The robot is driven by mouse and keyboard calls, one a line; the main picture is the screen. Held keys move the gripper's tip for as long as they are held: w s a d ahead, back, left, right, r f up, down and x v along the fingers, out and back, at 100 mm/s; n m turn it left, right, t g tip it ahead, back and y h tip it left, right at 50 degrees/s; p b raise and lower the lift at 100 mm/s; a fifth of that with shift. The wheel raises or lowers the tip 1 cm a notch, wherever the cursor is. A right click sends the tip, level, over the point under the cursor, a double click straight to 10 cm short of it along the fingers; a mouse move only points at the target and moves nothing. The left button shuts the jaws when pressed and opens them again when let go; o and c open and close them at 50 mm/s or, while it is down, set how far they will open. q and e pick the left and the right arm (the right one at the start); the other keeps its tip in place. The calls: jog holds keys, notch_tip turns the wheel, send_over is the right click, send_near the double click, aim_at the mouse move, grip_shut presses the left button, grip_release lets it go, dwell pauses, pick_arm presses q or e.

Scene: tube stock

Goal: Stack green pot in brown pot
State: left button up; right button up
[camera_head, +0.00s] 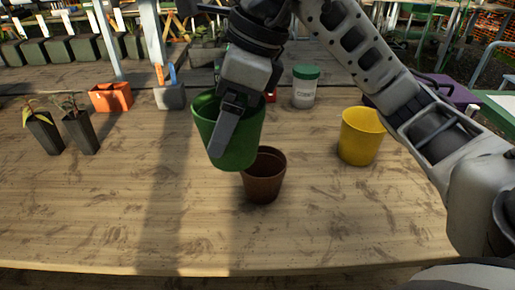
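The green pot (246,140) is held in my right gripper (228,130), whose arm comes in from the right. One finger lies over the pot's near outer wall; the other finger is hidden. The pot is tilted, with its bottom toward the lower right. The brown pot (263,183) stands upright on the table, open side up. The green pot is at the brown pot's upper left and overlaps its left rim in this view. I cannot tell whether they touch. My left gripper is not in view.
A yellow pot (361,138) stands on the wooden table (120,215) to the right. A white jar with a green lid (304,88) is behind. Two black seedling pots (82,131), an orange planter (111,98) and a grey caddy (169,97) are at left. The front left is clear.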

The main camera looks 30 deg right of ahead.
aim_at(244, 113)
jog(key=d, duration=0.1)
jog(key=w+d+f, duration=0.1)
jog(key=d, duration=0.1)
jog(key=w+d+f, duration=0.1)
jog(key=shift+d+f, duration=0.1)
jog(key=shift+d, duration=0.05)
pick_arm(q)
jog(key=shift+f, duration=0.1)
pick_arm(e)
jog(key=w+d+f, duration=0.2)
jog(key=d+f, duration=0.2)
jog(key=f, duration=0.4)
jog(key=shift+d+f, duration=0.15)
jog(key=shift+f, duration=0.25)
pick_arm(q)
jog(key=shift+b, duration=0.3)
pick_arm(e)
jog(key=shift+w, duration=0.1)
jog(key=shift+f+b, duration=0.65)
jog(key=o, duration=0.8)
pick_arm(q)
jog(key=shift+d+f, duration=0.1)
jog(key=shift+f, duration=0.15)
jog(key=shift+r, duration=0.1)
pick_arm(e)
jog(key=shift+r, duration=0.15)
